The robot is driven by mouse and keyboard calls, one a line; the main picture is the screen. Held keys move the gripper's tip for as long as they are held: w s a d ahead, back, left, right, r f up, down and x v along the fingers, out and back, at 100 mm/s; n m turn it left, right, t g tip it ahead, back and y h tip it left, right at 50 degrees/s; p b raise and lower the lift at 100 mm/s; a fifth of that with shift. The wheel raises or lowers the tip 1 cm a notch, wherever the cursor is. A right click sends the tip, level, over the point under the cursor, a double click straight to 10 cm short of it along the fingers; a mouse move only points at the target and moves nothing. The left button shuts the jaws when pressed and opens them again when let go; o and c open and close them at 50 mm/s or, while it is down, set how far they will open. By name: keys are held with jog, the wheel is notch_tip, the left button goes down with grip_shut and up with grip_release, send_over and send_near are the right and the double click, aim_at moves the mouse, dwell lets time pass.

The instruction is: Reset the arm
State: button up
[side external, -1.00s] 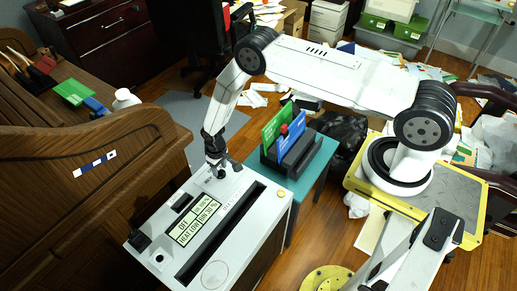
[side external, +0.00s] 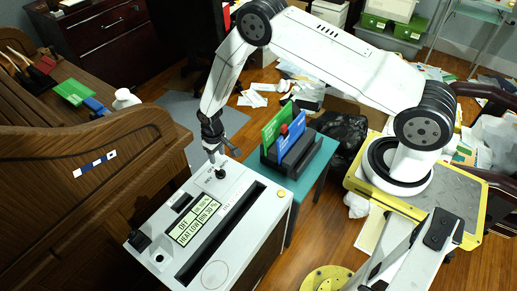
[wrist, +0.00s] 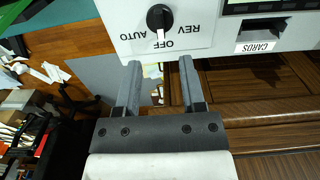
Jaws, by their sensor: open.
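The shredder (side external: 262,238) is a pale grey machine with a long dark slot. Its display (side external: 195,220) reads OFF, HEAT LOW and a bin percentage. My gripper (side external: 218,160) is above the far end of its top, near the dark mode knob (side external: 220,174). In the wrist view my gripper (wrist: 160,64) is open, with nothing between its two fingers. The knob (wrist: 160,18) lies beyond the fingertips, its white mark at OFF between AUTO and REV. The fingertips appear clear of the knob.
A teal stand (side external: 313,178) with a dark holder of green and blue cards is right of the shredder. A wooden roll-top desk (side external: 80,170) stands at left. A slot labelled CARDS (wrist: 262,34) shows in the wrist view. Papers litter the floor.

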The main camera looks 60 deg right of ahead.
jog(key=shift+r, duration=0.1)
jog(key=s+d+r+t, duration=0.1)
jog(key=s+r, duration=0.2)
jog(key=r, duration=0.6)
jog(key=s+r, duration=0.2)
jog(key=r, duration=0.6)
jog(key=s+r, duration=0.5)
jog(key=s, duration=0.2)
jog(key=s+d+r+t, duration=0.1)
jog(key=s+r, duration=0.4)
jog(key=s, duration=0.2)
jog(key=shift+s+t, duration=0.3)
jog(key=shift+s, duration=0.05)
jog(key=shift+d, duration=0.1)
